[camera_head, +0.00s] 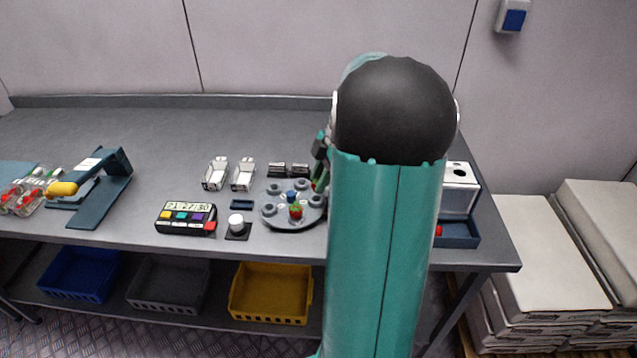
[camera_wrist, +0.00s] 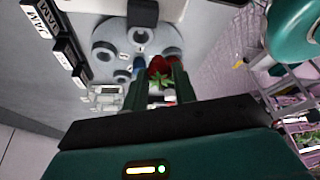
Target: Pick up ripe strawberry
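A red strawberry (camera_head: 295,211) with green leaves stands on a round grey tray (camera_head: 285,224), close to a blue knob (camera_head: 291,195). In the wrist view, a red strawberry (camera_wrist: 158,63) with its leaves toward the camera shows between and just beyond the fingertips of my gripper (camera_wrist: 160,76). The fingers stand apart, and I see no clear grip on it. In the head view, my gripper (camera_head: 319,172) is at the tray's right edge, partly hidden by my teal arm. A small red patch shows beside it. The arm hides the tray's right side.
A keypad device (camera_head: 186,219) and a white knob (camera_head: 236,221) stand left of the tray. White holders (camera_head: 243,175) stand behind it. A blue box (camera_head: 460,232) is at the right table end. The table's back left is clear.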

